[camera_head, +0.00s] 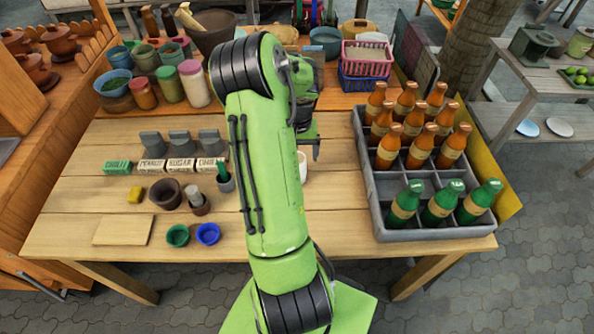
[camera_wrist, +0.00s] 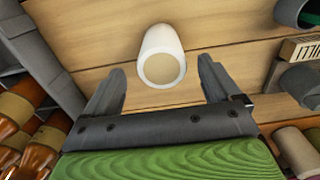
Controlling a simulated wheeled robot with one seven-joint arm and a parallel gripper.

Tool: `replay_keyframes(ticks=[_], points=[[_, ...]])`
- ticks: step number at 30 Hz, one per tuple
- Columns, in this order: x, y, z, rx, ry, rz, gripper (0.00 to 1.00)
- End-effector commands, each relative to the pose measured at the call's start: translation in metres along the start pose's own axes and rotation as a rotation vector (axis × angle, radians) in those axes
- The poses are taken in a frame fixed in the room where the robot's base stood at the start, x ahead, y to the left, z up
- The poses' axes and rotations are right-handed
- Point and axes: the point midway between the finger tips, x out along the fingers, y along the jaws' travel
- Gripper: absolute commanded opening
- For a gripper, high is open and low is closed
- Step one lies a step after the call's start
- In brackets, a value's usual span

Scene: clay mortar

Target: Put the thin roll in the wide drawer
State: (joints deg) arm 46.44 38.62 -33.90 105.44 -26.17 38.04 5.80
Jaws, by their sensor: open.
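A small white cylinder with a tan end (camera_wrist: 161,58) is on the wooden table; it also shows partly behind my arm in the head view (camera_head: 302,165). I cannot tell for sure that it is the thin roll. My gripper (camera_wrist: 160,82) is open and empty, with the cylinder between and just beyond its fingertips in the wrist view. In the head view my gripper (camera_head: 311,142) is over the table, largely behind my green arm. A grey bar handle (camera_head: 40,284) shows at the lower left; I cannot tell whether it belongs to the wide drawer. No open drawer shows.
A grey crate (camera_head: 428,234) of orange and green bottles stands at the right. Labelled blocks (camera_head: 167,166), mortars (camera_head: 167,192) and small green and blue cups (camera_head: 208,233) stand at the left. Jars (camera_head: 194,83) and baskets (camera_head: 366,60) line the back. The front table strip is clear.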

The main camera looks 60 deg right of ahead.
Motion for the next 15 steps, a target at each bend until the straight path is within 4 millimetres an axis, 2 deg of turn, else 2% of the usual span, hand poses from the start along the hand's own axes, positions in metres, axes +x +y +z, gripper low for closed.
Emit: replay_keyframes(ticks=[9, 15], points=[[0.052, -0.002, 0.001, -0.001, -0.001, 0.0, 0.9], [0.054, -0.002, 0.001, -0.001, 0.001, 0.0, 0.9]])
